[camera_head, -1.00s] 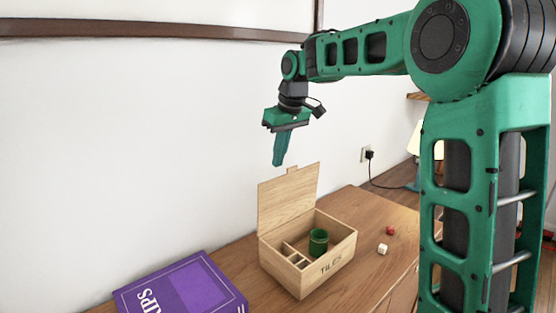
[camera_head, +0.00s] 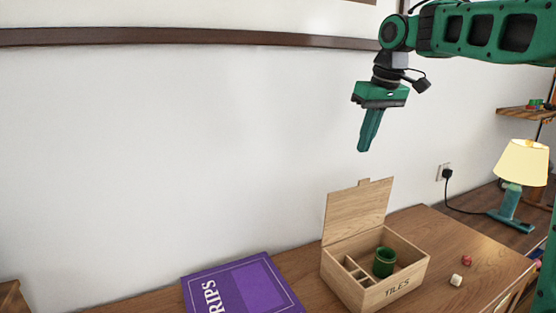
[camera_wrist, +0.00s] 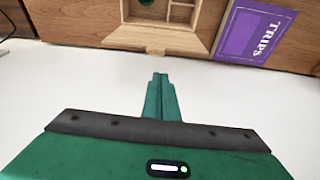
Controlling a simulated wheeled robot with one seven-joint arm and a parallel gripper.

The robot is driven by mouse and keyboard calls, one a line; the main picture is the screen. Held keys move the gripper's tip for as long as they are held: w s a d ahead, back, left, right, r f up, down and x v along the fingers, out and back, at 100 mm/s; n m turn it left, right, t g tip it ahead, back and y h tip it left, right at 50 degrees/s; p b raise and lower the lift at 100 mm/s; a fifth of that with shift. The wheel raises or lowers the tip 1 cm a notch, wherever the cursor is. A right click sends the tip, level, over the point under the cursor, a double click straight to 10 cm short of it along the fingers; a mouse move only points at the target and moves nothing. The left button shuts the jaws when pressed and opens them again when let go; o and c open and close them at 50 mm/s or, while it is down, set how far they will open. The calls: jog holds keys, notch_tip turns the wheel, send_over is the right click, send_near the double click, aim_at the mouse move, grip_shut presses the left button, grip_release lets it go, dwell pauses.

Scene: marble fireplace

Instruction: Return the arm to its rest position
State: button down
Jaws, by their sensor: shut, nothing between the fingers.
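My gripper (camera_head: 365,148) is shut and empty. In the head view it hangs fingers down in the air above the open wooden box, in front of the white wall, touching nothing. In the wrist view its closed fingers (camera_wrist: 160,77) point toward the box. My green arm reaches in from the upper right.
The wooden TILES box (camera_head: 397,290) stands open on the sideboard with a green cup (camera_head: 384,262) inside. A purple book (camera_head: 243,288) lies to its left. A red die (camera_head: 466,260) and a white die (camera_head: 456,280) lie to its right. A lit lamp (camera_head: 522,165) stands farther right.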

jog(key=s+d+f+m+g, duration=0.1)
jog(key=s+d+f+m, duration=0.2)
jog(key=s+f, duration=0.5)
jog(key=s+d+f+m+g, duration=0.1)
jog(key=s+d+f+m, duration=0.2)
jog(key=s, duration=1.3)
jog(key=s+d+f+m, duration=0.4)
jog(key=s+d+f, duration=0.2)
jog(key=s+f, duration=0.7)
jog(key=shift+f+g+h, duration=0.25)
jog(key=shift+g+h, duration=0.15)
jog(key=shift+w+d, duration=0.1)
jog(key=shift+w, duration=0.05)
jog(key=shift+w+f, duration=0.2)
jog(key=shift+w, duration=0.3)
